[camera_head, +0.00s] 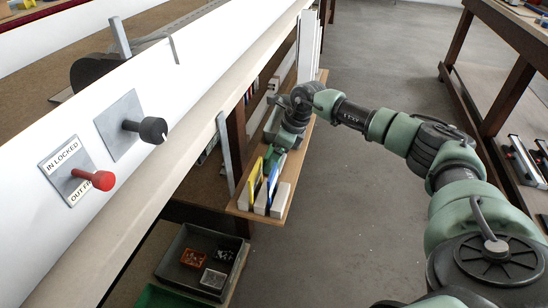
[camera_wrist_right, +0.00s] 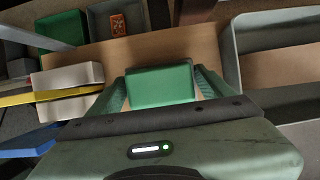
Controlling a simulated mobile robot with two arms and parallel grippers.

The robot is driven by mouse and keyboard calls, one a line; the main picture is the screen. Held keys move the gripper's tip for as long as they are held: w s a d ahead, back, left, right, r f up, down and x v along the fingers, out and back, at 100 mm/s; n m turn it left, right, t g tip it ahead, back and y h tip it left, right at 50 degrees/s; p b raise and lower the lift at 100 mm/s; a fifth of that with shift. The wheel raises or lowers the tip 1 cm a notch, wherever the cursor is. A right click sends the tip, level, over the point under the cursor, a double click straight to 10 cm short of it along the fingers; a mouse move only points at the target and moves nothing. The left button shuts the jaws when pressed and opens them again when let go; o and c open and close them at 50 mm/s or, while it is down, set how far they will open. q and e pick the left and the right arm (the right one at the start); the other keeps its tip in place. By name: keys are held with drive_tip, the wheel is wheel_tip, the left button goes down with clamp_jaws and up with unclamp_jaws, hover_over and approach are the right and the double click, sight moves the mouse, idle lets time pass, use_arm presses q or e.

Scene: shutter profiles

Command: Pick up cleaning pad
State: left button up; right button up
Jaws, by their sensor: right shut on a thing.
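The green pad (camera_wrist_right: 160,86), a flat-faced green block that I take to be the cleaning pad, is between the two fingers of my right gripper (camera_wrist_right: 160,90) in the right wrist view. The fingers are shut on its left and right sides. In the head view my right gripper (camera_head: 271,141) is low over the narrow wooden shelf (camera_head: 243,206), behind the upright pieces there. The pad is hard to make out from the gripper in that view. My left gripper is not in view.
White blocks (camera_head: 281,199), a yellow piece (camera_head: 254,177) and a blue piece (camera_head: 273,172) stand on the shelf, close in front of my right gripper. A grey upright (camera_head: 225,155) is left of them. A dark tray (camera_head: 203,262) lies below. Open floor (camera_head: 365,215) is right.

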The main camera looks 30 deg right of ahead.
use_arm(q)
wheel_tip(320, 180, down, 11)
drive_tip(key=p, duration=0.2)
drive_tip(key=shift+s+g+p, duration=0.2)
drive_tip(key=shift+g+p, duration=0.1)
drive_tip(key=shift+p, duration=0.1)
use_arm(e)
wheel_tip(320, 180, up, 19)
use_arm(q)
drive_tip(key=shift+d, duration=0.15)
use_arm(e)
drive_tip(key=shift+r, duration=0.1)
